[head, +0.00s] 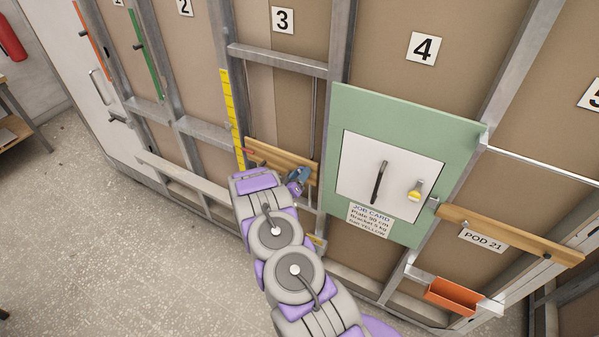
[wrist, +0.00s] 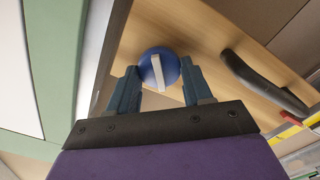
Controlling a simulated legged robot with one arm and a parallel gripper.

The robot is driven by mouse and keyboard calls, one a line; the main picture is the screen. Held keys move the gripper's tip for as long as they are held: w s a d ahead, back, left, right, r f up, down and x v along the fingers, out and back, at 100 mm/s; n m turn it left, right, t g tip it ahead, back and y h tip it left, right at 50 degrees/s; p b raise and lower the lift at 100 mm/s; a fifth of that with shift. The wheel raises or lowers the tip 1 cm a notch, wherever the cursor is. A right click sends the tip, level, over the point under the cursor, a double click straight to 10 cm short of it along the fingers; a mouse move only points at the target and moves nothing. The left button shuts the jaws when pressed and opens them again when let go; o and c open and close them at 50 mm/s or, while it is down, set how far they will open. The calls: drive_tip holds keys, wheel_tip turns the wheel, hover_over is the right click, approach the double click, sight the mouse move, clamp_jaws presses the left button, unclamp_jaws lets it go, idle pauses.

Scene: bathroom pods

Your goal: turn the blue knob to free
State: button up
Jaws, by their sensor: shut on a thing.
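The blue knob (wrist: 172,68) is round with a white bar across its face, in the wrist view. The bar stands nearly upright in that view, tilted slightly. The knob sits on a wooden board (wrist: 195,30), which in the head view (head: 262,149) is fixed to the wall below the number 3 sign. My gripper (wrist: 159,80) is shut on the knob, one dark blue finger on each side. In the head view my gripper (head: 300,177) is at the board's right part and hides the knob. I cannot read any marking for free.
A dark curved handle (wrist: 262,80) is beside the knob in the wrist view. A green panel (head: 410,118) with a white door (head: 358,176), black handle and yellow knob stands to the right. A yellow ruler strip (head: 232,115) is left of the board. Open floor (head: 100,230) lies left.

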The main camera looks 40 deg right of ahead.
drive_tip(key=n+p, duration=0.1)
drive_tip(key=n, duration=0.1)
drive_tip(key=n+p, duration=0.1)
drive_tip(key=n, duration=0.2)
drive_tip(key=shift+w+a+n, duration=0.15)
drive_tip(key=shift+w+n, duration=0.05)
drive_tip(key=shift+n, duration=0.1)
drive_tip(key=n+p, duration=0.1)
drive_tip(key=n, duration=0.3)
drive_tip(key=shift+w+f+n, duration=0.1)
drive_tip(key=shift+n, duration=0.3)
drive_tip(key=o, duration=0.8)
drive_tip(key=shift+f, duration=0.1)
drive_tip(key=shift+o, duration=1.2)
drive_tip(key=b+v, duration=0.1)
drive_tip(key=v, duration=1.6)
drive_tip(key=shift+a+f, duration=0.1)
